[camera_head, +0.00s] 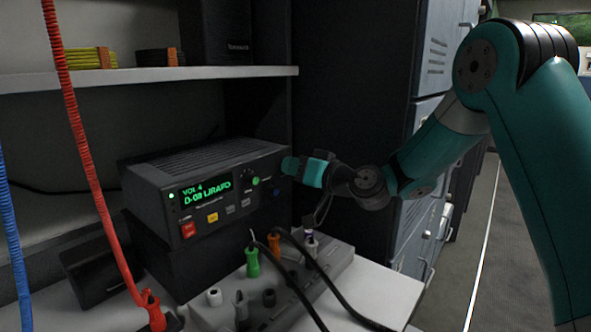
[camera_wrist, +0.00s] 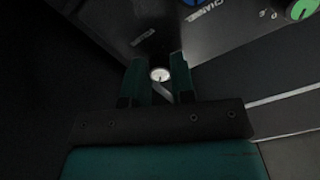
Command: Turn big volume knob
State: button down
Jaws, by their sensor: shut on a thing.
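The radio unit (camera_head: 205,190) has a front panel with a green display (camera_head: 205,192) reading "VOL 4" above a second line. My gripper (camera_head: 290,165) is at the upper right end of this panel, and its fingers hide what lies behind them. In the wrist view my gripper (camera_wrist: 160,80) has one finger on each side of a round knob with a pale face (camera_wrist: 160,74) and a dark mark. It is shut on this knob; no label for it is readable. A green knob (camera_wrist: 301,9) and a blue knob (camera_wrist: 193,2) near the word "CHANNEL" show at the top.
A grey socket block (camera_head: 335,257) with several coloured plugs and black cables stands in front of the radio, below my arm. A red coiled cord (camera_head: 85,150) and a blue cord (camera_head: 12,230) hang at left. A shelf (camera_head: 150,74) runs above the radio.

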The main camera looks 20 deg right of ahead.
jog(key=shift+m, duration=2.3)
jog(key=c, duration=1)
grip_release()
jog(key=shift+o, duration=0.2)
jog(key=b+v, duration=0.4)
jog(key=v, duration=1.3)
jog(key=shift+s+d, duration=0.15)
jog(key=shift+s, duration=0.05)
